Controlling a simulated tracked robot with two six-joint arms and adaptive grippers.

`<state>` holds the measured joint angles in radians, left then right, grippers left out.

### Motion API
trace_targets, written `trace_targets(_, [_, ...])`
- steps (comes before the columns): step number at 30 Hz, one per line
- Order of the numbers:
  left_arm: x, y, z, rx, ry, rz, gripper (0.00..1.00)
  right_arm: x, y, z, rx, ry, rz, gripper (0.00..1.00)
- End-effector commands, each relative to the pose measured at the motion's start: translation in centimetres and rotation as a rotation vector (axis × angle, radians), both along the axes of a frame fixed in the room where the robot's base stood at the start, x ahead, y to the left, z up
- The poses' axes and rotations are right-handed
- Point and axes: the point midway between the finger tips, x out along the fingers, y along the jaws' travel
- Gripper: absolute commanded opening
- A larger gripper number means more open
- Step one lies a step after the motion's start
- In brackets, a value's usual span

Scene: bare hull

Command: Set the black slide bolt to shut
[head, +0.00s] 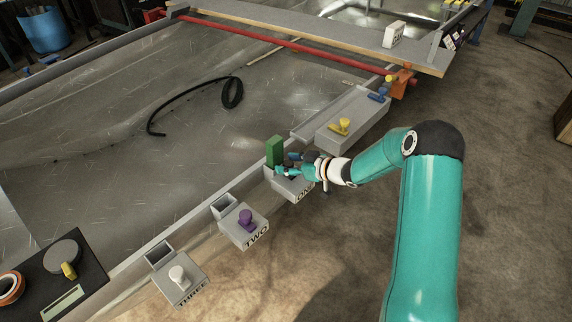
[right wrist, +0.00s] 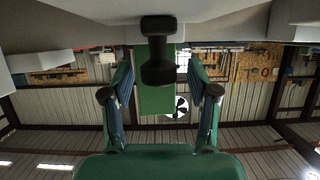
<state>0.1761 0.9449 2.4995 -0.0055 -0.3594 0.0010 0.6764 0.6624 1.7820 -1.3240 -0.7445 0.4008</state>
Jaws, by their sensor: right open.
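In the right wrist view a black knob (right wrist: 158,52), seemingly the slide bolt's handle, stands on a grey surface at the top of the picture. My open right gripper (right wrist: 160,92) has one finger on each side of it, with a gap to both. A green block (right wrist: 155,95) shows behind the knob. In the head view my right gripper (head: 284,164) is over the grey box marked ONE (head: 291,189), beside the upright green block (head: 274,151). The gripper hides the black knob there, and the bolt's position cannot be told. My left gripper is out of view.
Grey box TWO (head: 244,233) with a purple knob and box THREE (head: 179,284) with a white knob stand to the left along the hull edge. A grey box with a yellow handle (head: 341,127) stands to the right. A black hose (head: 231,92) lies on the hull.

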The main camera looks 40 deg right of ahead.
Motion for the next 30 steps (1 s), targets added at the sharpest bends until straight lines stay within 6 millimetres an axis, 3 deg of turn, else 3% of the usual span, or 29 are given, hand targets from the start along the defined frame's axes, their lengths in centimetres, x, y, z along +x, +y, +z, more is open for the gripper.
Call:
trace_targets(12, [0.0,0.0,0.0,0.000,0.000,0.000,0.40,-6.9,-2.4,2.9,-0.001,-0.001,-0.006,0.59])
trace_targets(18, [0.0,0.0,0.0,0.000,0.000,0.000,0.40,-9.4,-3.1,3.9,-0.001,-0.001,-0.003,0.59])
trace_targets(30, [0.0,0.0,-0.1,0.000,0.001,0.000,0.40,-10.2,-3.3,4.3,0.000,-0.001,-0.001,0.59])
